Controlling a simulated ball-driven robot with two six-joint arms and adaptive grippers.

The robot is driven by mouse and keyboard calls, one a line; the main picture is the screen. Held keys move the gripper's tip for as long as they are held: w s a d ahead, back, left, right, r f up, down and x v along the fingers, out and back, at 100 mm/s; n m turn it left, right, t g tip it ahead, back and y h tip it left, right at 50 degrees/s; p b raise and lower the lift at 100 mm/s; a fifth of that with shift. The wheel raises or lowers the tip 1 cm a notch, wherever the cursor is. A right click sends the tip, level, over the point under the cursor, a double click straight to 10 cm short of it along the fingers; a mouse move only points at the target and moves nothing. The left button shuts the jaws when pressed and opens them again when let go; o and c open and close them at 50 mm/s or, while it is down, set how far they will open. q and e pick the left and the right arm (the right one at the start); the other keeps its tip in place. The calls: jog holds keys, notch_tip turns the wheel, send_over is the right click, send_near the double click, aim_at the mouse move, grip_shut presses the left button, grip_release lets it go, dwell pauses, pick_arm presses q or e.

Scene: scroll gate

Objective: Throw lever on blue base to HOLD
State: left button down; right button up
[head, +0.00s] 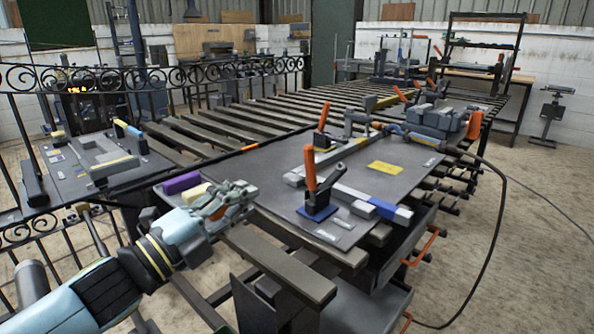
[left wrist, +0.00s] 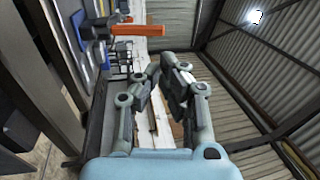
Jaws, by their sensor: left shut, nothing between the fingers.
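The lever has an orange handle (head: 309,168) that stands nearly upright on a blue base (head: 318,214), near the front of the dark plate. A grey metal arm slants from it up to the right. Small pale label plates (head: 344,223) lie beside the base; their words are too small to read. My left gripper (head: 245,190) is shut and empty, left of the lever and apart from it. In the left wrist view an orange handle (left wrist: 138,30) lies sideways at the top, beyond the shut fingers (left wrist: 168,68). My right gripper is not in view.
A second orange-handled clamp (head: 322,125) stands behind the lever. A blue-ended bar (head: 390,211) lies to its right. Purple (head: 182,183) and cream blocks sit left of my gripper. Grey blocks (head: 430,120) and a dark cable are at the right. A yellow label (head: 385,167) lies on the plate.

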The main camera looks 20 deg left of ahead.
aim_at(305, 156)
pick_arm(q)
jog(key=p+x, duration=0.1)
jog(key=x, duration=0.3)
jog(key=f+p+x, duration=0.1)
jog(key=x, duration=0.2)
jog(key=p+x, duration=0.1)
jog(key=x, duration=0.3)
jog(key=shift+w+d+f+p, duration=0.25)
jog(key=shift+w+p, duration=0.05)
jog(key=shift+w, duration=0.15)
jog(key=shift+w+d, duration=0.2)
jog(key=shift+w, duration=0.35)
jog(key=p, duration=0.3)
jog(key=w+r+g+p, duration=0.1)
jog(key=p, duration=0.2)
jog(key=shift+d+r+g+y, duration=0.2)
jog(key=shift+r+g+y, duration=0.05)
jog(key=shift+g+y, duration=0.05)
jog(key=x, duration=0.3)
jog(key=shift+w+d+f, duration=0.1)
jog(key=shift+w+f, duration=0.05)
jog(key=shift+w, duration=0.1)
jog(key=shift+s, duration=0.1)
